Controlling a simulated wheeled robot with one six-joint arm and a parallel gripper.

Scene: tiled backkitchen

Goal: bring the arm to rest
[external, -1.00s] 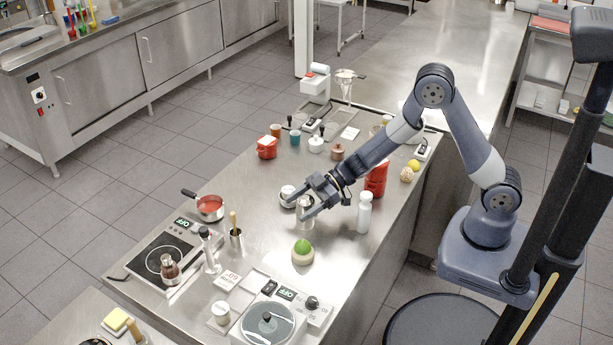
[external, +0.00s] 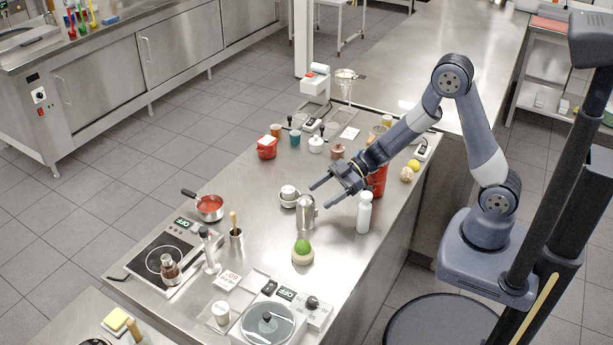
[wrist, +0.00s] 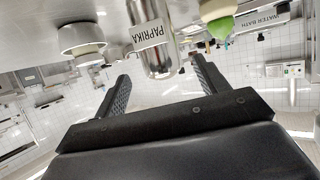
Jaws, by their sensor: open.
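My gripper (external: 329,190) is open and empty above the steel counter (external: 190,270). It also shows in the wrist view (wrist: 160,92), its two fingers spread wide. A metal canister (external: 306,213) stands upright on the counter, just below and in front of the fingers. In the wrist view the canister (wrist: 152,45) bears a label reading PAPRIKA and appears beyond the fingertips, apart from them. My arm reaches from its base at the right, bent high at the elbow.
A white bottle (external: 364,213) and a red container (external: 377,178) stand close to my gripper. A green item on a round base (external: 303,252) is in front. Air above the counter is free.

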